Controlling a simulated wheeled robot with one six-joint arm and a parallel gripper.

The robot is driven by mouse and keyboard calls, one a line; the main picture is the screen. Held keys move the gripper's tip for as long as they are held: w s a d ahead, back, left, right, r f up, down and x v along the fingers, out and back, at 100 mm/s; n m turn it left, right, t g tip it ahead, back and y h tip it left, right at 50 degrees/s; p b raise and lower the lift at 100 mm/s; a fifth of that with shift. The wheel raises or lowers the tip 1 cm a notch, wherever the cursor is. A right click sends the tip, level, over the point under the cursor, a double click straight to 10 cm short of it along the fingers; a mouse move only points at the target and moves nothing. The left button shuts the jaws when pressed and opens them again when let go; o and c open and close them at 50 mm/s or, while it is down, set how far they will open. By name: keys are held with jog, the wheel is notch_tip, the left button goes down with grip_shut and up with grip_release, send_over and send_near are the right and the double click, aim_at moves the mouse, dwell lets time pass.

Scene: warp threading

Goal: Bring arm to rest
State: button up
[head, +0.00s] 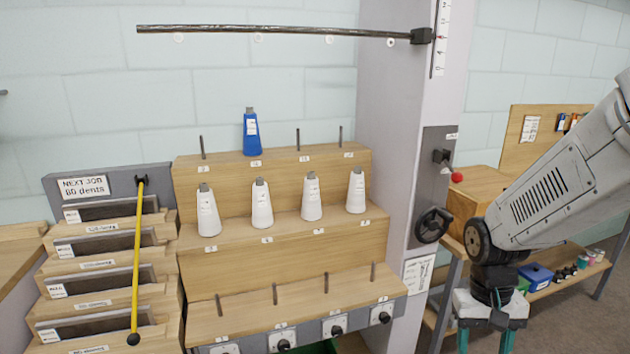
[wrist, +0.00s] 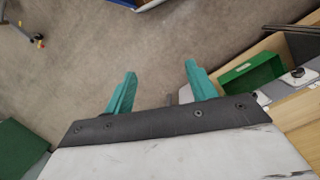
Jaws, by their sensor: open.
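My arm comes in from the right in the head view, with my gripper (head: 484,340) hanging down at the lower right, its teal fingers partly cut off by the bottom edge. In the wrist view my gripper (wrist: 157,82) has its two teal fingers wide apart with nothing between them, above bare grey floor. The gripper is open and empty. It is to the right of the stepped wooden rack (head: 285,254) and touches nothing that I can see.
The rack holds a blue cone (head: 250,134) on top and several white cones (head: 262,204) below. A grey post (head: 400,130) with a black handwheel (head: 432,225) stands between rack and arm. A yellow rod (head: 137,260) crosses the left shelves. A green bin (wrist: 250,76) is right in the wrist view.

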jog(key=s+a+r+n+t, duration=0.2)
jog(key=s+a+r+t, duration=0.1)
jog(key=s+r, duration=1.1)
jog(key=shift+s+a+r+y, duration=0.15)
jog(key=shift+a+r+y, duration=0.15)
jog(key=shift+r, duration=0.65)
